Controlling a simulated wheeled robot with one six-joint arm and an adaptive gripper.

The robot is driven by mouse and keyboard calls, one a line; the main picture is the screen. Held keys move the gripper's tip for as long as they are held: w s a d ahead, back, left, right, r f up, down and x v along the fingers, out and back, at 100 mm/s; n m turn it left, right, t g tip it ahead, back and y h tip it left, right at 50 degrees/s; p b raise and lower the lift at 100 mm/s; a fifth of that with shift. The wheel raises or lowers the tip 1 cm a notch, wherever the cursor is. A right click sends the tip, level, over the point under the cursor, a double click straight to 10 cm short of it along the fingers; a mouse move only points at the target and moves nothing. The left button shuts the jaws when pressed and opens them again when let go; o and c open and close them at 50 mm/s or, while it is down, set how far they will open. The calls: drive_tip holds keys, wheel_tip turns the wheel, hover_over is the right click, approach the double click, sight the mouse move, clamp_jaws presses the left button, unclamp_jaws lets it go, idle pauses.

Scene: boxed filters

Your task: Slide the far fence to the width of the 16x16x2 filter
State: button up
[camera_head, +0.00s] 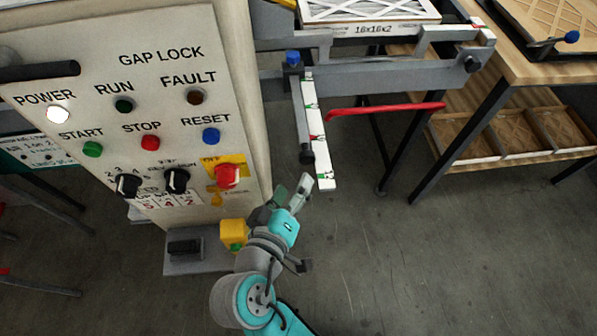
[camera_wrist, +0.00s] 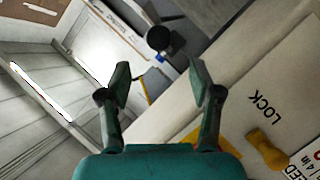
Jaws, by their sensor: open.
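The filter (camera_head: 370,12), with a white frame and a 16x16x2 label, lies at the top of the head view on the grey machine. Grey rails (camera_head: 390,75) run across below it; I cannot tell which part is the far fence. A white scale strip (camera_head: 320,130) with green and red marks runs toward me, with a black round knob (camera_head: 307,157) beside its near end. My gripper (camera_head: 291,188) is open and empty, just below this knob. In the wrist view, my open fingers (camera_wrist: 160,80) are apart, with a black knob (camera_wrist: 158,38) beyond them.
The GAP LOCK panel (camera_head: 160,50), with buttons, dials and a red stop knob (camera_head: 228,175), stands close left of my gripper. A red bar (camera_head: 385,109) juts right of the scale. A wooden table (camera_head: 525,70) stands at right. Floor at lower right is clear.

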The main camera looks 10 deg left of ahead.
drive_tip(key=shift+v, duration=0.9)
drive_tip(key=s+d+f+n+g+y, duration=0.1)
drive_tip(key=s+d+f+y, duration=0.15)
drive_tip(key=d+f, duration=0.5)
drive_tip(key=s+d+f+n+g+y, duration=0.1)
drive_tip(key=s+d+f+y, duration=0.15)
drive_tip(key=d+f, duration=0.5)
drive_tip(key=s+d+r+m+h, duration=0.1)
drive_tip(key=s+d+r+m, duration=0.1)
drive_tip(key=s, duration=0.4)
drive_tip(key=s+d+r+m+t, duration=0.1)
drive_tip(key=s+d+r+m, duration=0.1)
drive_tip(key=s+d+m, duration=0.2)
drive_tip(key=s+d+r+m+t+h, duration=0.1)
drive_tip(key=s+d+r+m, duration=0.1)
drive_tip(key=s, duration=0.7)
drive_tip(key=shift+s+d+r+m+h, duration=0.3)
drive_tip(key=shift+d+m, duration=0.5)
drive_tip(key=shift+d, duration=0.2)
